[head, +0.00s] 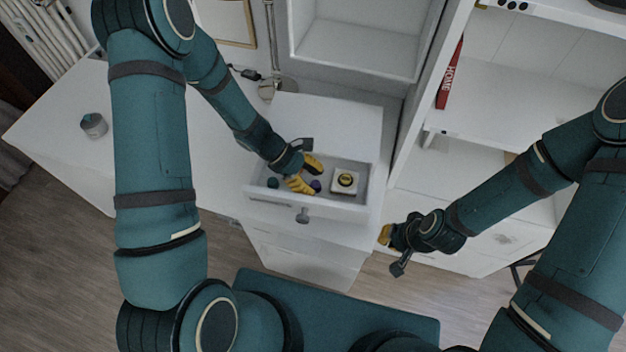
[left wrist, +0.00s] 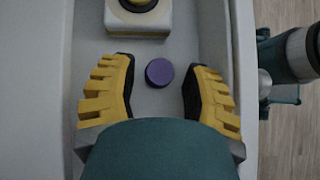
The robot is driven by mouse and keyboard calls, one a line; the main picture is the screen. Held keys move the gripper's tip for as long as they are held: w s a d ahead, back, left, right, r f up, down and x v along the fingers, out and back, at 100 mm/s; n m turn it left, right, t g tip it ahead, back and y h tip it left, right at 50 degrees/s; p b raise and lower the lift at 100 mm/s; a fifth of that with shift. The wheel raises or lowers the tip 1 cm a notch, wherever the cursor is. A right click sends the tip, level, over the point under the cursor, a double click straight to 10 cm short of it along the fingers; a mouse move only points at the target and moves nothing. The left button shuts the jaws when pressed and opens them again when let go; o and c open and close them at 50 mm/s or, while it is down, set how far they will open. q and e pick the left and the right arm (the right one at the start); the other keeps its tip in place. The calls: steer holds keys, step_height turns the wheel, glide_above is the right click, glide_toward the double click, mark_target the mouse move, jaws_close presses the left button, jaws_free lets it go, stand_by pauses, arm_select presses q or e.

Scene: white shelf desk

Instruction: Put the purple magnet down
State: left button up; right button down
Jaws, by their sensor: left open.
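The purple magnet (left wrist: 159,72) is a small round disc lying on the floor of the open white drawer (head: 280,202). It also shows in the head view (head: 316,186), beside my left gripper. My left gripper (head: 309,175) reaches down into the drawer with its yellow fingers apart. In the left wrist view the fingers (left wrist: 158,78) stand on either side of the magnet, with a gap on both sides. My right gripper (head: 388,238) is outside the drawer, to its lower right; its finger opening is not clear from this angle.
A white block with a yellow and black round top (head: 346,181) sits in the drawer right of the magnet. A small green thing (head: 272,183) lies at the drawer's left. A grey container (head: 93,125) stands on the desk. A red book (head: 451,75) is on the right shelf.

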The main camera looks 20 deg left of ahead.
arm_select(q)
steer(key=p+v, duration=0.1)
steer(key=v, duration=1)
steer(key=shift+r+p, duration=0.2)
steer(key=shift+p, duration=0.15)
arm_select(e)
steer(key=shift+w+r, duration=0.3)
steer(key=shift+r, duration=0.65)
arm_select(q)
steer(key=shift+a, duration=0.1)
